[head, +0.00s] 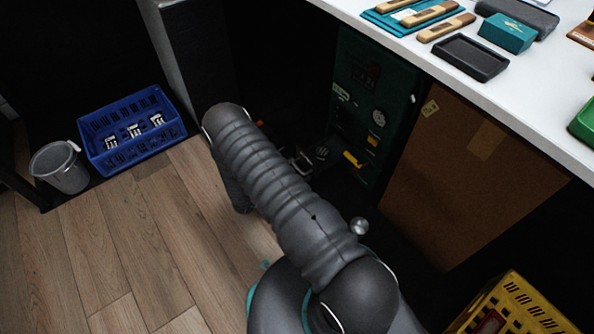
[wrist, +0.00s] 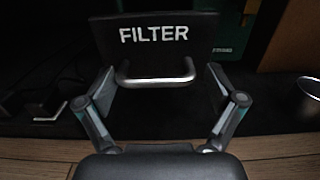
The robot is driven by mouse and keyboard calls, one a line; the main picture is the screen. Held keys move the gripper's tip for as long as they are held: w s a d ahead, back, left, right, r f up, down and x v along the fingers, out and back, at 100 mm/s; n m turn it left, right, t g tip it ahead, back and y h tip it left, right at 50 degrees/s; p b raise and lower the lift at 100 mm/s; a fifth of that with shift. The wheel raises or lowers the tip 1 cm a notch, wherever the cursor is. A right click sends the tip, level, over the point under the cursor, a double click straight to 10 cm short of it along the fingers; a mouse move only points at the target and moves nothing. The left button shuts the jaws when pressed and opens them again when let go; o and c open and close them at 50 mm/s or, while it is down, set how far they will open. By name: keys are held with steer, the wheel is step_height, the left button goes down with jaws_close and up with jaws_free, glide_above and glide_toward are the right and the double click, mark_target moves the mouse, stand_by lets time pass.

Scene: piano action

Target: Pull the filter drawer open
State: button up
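The filter drawer (wrist: 108,42) shows in the wrist view as a dark front panel with white "FILTER" lettering. A metal bar handle (wrist: 156,80) runs across its lower part. My gripper (wrist: 158,84) is open, with one finger on each side of the handle. The fingertips are near the handle's two ends, and I cannot tell whether either touches it. No gap is visible between the drawer front and its housing. In the head view my arm hides much of the area around the gripper, and the drawer cannot be made out clearly.
A dark green cabinet (head: 351,77) with a gauge stands under the white worktop (head: 408,52). A brown board (head: 466,165) leans to its right. A blue crate (head: 101,160) and a grey bucket (head: 61,171) are at left. A yellow crate (head: 535,322) is at lower right. Wood floor at left is clear.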

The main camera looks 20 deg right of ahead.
steer(key=shift+a, duration=0.1)
steer(key=v, duration=1.1)
steer(key=shift+s+a, duration=0.2)
steer(key=shift+a, duration=0.2)
